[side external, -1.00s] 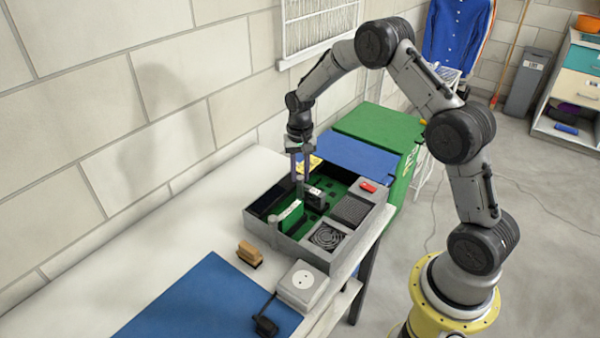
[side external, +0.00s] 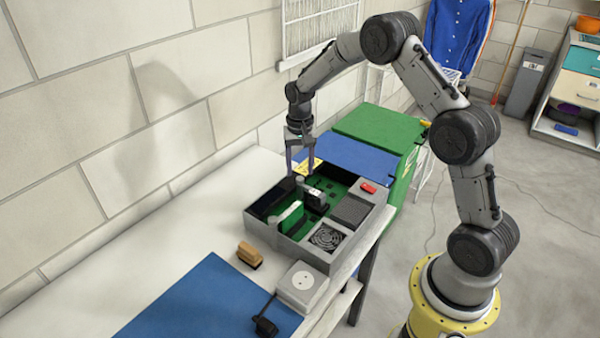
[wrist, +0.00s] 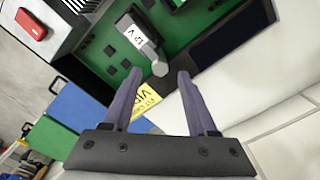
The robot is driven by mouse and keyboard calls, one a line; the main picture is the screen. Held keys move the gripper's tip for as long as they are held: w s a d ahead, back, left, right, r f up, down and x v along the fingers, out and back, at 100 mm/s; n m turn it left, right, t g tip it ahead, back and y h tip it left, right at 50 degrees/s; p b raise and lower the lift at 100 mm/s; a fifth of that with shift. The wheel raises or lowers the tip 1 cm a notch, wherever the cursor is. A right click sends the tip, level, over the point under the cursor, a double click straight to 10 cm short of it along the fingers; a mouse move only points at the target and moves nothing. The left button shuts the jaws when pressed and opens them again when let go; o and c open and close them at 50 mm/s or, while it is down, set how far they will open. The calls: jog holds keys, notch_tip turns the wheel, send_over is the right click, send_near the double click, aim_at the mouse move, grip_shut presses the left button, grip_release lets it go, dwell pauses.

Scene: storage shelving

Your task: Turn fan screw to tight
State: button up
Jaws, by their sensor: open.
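An open grey case (side external: 262,232) holds a green circuit board. The round fan grille (side external: 327,237) is at its near right corner. A black block with a white "12 V" label (wrist: 133,36) stands on the board; it also shows in the side view (side external: 315,199). A grey rod with a rounded end (wrist: 153,55) sticks out beside the block towards my fingers. I cannot tell whether this rod is the fan screw. My gripper (side external: 300,172) is above the case's far side, pointing down. In the wrist view, my gripper (wrist: 154,78) has its fingers apart and nothing between them.
A red part (side external: 368,187) lies on the case's right side. A yellow note (side external: 308,163) lies behind the case. A grey socket box (side external: 301,284), a wooden-handled brush (side external: 249,255) and a blue mat (side external: 205,303) are in front. The white tabletop (side external: 150,250) at left is clear.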

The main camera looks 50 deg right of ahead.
notch_tip(320, 180, up, 11)
jog(key=shift+r, duration=0.2)
dwell(0.3)
notch_tip(320, 180, up, 10)
jog(key=t, duration=0.2)
send_over(299, 178)
jog(key=s+a, duration=0.2)
jog(key=a, duration=0.2)
jog(key=s+a+r+n+t, duration=0.2)
jog(key=s+a+r+n, duration=0.15)
jog(key=s+r, duration=0.4)
jog(key=s+a+f+n+t, duration=0.15)
jog(key=s+a, duration=0.25)
jog(key=s, duration=1.1)
jog(key=s+f+n, duration=0.4)
jog(key=s+f, duration=0.2)
jog(key=shift+a+f, duration=0.15)
jog(key=shift+a, duration=0.25)
